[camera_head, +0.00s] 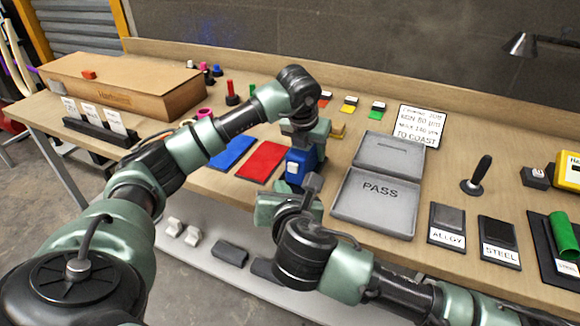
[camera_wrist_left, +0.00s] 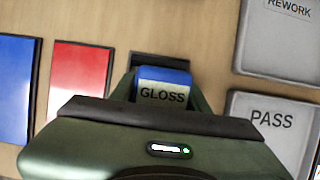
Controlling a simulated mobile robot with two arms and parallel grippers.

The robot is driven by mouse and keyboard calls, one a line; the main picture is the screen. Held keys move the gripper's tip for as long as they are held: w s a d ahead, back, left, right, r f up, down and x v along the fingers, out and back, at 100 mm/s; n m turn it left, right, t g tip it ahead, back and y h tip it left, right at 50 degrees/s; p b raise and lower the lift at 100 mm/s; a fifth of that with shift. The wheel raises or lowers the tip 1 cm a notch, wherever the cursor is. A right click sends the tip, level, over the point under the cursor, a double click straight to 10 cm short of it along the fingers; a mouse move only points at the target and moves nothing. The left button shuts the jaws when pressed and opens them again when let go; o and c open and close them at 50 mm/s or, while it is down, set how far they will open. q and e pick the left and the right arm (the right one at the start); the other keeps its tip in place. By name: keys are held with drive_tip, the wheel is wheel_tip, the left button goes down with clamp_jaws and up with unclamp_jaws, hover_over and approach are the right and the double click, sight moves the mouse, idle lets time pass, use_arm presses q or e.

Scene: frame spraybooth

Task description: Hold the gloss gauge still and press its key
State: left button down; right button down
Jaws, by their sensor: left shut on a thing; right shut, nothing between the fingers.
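The gloss gauge (camera_head: 297,167) is a blue block with a small pale patch on its front, upright on the table. In the left wrist view its top (camera_wrist_left: 163,92) carries a GLOSS label. My left gripper (camera_head: 305,132) comes from above and is shut on the gauge, one finger on each side. My right gripper (camera_head: 313,182) is shut and empty, low in front of the gauge by the table's front edge. Whether it touches the gauge cannot be told. I cannot make out for certain which part is the key.
Blue (camera_head: 232,152) and red (camera_head: 262,161) panels lie left of the gauge. A grey PASS tray (camera_head: 404,219) is close on the right, with a REWORK tray (camera_wrist_left: 285,43) behind it. ALLOY (camera_head: 447,236) and STEEL (camera_head: 499,256) plates lie farther right.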

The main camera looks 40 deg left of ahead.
use_arm(q)
drive_tip(key=shift+f, duration=0.2)
drive_tip(key=c, duration=0.6)
unclamp_jaws()
drive_tip(key=shift+c, duration=0.2)
drive_tip(key=shift+r, duration=0.1)
drive_tip(key=shift+r, duration=0.2)
wheel_tip(320, 180, up, 11)
hover_over(304, 158)
drive_tip(key=w+a, duration=0.3)
drive_tip(key=w, duration=0.1)
drive_tip(key=shift+w+f, duration=0.2)
